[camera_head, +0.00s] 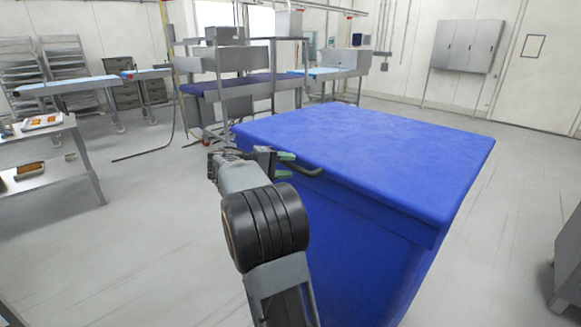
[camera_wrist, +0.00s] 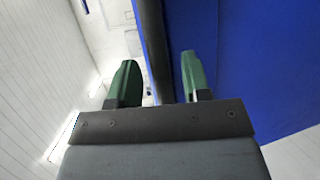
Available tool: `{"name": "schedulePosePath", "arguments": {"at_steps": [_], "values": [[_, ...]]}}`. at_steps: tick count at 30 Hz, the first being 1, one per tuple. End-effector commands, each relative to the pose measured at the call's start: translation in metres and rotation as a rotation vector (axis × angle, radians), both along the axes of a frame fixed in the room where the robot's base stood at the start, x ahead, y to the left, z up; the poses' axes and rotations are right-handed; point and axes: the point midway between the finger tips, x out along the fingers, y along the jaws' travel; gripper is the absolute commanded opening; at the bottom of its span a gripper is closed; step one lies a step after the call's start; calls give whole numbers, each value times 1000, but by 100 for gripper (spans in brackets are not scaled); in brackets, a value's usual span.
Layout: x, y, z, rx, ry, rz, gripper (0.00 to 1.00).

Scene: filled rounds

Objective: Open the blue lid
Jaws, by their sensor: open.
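The blue lid (camera_head: 370,150) lies flat and closed on top of a large blue bin (camera_head: 350,235) in the head view. A dark bar handle (camera_head: 302,170) runs along the lid's near left edge. My gripper (camera_head: 285,165) is at this handle, its green fingertips close to it. In the wrist view the gripper (camera_wrist: 157,80) is open, with the dark handle (camera_wrist: 154,45) passing between its two green fingers.
A metal shelf cart (camera_head: 75,150) with trays stands at the left. Conveyor tables (camera_head: 240,85) stand behind the bin. A grey metal unit (camera_head: 570,260) is at the right edge. The floor left of the bin is clear.

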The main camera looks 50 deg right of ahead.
Motion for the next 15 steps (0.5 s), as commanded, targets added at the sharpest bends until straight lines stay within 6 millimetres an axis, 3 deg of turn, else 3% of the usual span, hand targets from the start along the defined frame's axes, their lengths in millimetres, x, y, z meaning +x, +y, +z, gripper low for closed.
{"name": "schedulePosePath", "arguments": {"at_steps": [6,15], "values": [[-6,-12,-3,0,0,0,44],[-7,-13,-3,0,0,0,44]]}}
